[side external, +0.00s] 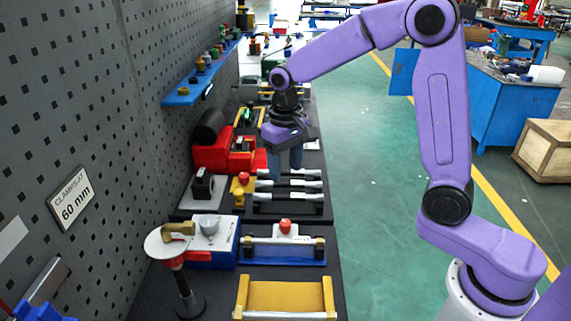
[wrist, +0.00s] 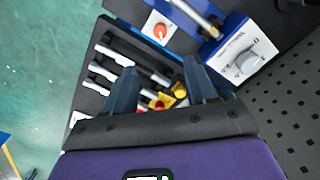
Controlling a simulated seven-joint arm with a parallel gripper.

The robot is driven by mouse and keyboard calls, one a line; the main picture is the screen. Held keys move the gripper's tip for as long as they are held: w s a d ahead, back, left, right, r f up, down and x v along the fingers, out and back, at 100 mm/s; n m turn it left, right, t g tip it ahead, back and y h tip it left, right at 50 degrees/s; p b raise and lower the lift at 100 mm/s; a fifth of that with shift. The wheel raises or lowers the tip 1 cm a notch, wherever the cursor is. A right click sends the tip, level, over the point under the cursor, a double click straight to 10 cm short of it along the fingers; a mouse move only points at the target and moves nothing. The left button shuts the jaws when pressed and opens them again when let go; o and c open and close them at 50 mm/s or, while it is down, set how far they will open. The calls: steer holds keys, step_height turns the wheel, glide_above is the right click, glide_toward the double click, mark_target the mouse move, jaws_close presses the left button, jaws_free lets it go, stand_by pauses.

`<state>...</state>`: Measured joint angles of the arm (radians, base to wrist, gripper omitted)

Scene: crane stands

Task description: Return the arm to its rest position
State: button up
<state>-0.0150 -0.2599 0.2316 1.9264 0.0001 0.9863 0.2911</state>
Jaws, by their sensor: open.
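My gripper (side external: 285,163) hangs from my purple arm above the dark bench, its fingers pointing down. In the wrist view my gripper (wrist: 160,85) shows two blue-grey fingers spread apart, with nothing held between them. In the side view the fingers are just behind a row of black and white rods (side external: 290,184). These rods (wrist: 125,65) also lie below and beyond the fingers in the wrist view. I cannot tell the exact height of the fingertips above the bench.
A red machine (side external: 215,157) stands left of my gripper. A pegboard wall (side external: 100,120) bounds the left. Open green floor (side external: 365,200) lies right.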

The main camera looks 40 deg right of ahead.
steer(key=shift+s, duration=0.1)
steer(key=s+d+n, duration=0.2)
steer(key=s+n, duration=0.4)
steer(key=s, duration=0.8)
steer(key=s+d+n, duration=0.2)
steer(key=s+n, duration=0.4)
steer(key=s, duration=0.8)
steer(key=shift+s+n, duration=0.35)
steer(key=shift+n, duration=0.05)
